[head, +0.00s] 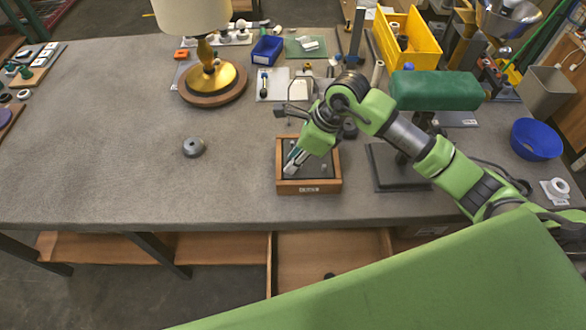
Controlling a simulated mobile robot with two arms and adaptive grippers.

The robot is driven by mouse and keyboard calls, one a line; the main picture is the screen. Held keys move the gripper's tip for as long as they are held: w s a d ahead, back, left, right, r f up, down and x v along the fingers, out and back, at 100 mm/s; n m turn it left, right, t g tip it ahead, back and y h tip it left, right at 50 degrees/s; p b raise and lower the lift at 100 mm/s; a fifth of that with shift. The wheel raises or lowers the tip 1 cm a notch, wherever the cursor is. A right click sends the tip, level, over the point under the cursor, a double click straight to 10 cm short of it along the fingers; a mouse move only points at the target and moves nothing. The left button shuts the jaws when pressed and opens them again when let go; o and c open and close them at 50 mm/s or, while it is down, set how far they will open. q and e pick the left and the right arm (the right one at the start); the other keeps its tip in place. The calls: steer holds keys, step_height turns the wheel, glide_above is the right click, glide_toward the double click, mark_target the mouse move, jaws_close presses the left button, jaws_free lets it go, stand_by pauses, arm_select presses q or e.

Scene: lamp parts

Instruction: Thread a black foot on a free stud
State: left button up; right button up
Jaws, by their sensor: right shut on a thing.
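My right gripper (291,164) reaches down into a shallow wooden-framed tray (309,188) with a dark inside, near the table's front. It is shut on a small part, which the fingers hide, so I cannot tell its shape or colour. A few small dots show on the tray's dark floor, too small to tell as studs or feet. A dark grey round piece (193,147) with a hole or knob in its middle lies alone on the table, left of the tray. My left gripper is not in view.
A brass lamp (227,77) on a round wooden base stands at the back. A dark plate (395,182) and a green padded block (434,91) stand right of the tray. A yellow bin (419,48) and blue bowl (536,139) lie beyond.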

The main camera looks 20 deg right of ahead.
steer(key=shift+f+b, duration=0.3)
steer(key=shift+b, duration=0.15)
stand_by(0.3)
stand_by(0.7)
jaws_close()
steer(key=shift+s+f+b, duration=0.15)
steer(key=shift+f+b, duration=0.1)
steer(key=shift+b, duration=0.05)
stand_by(0.5)
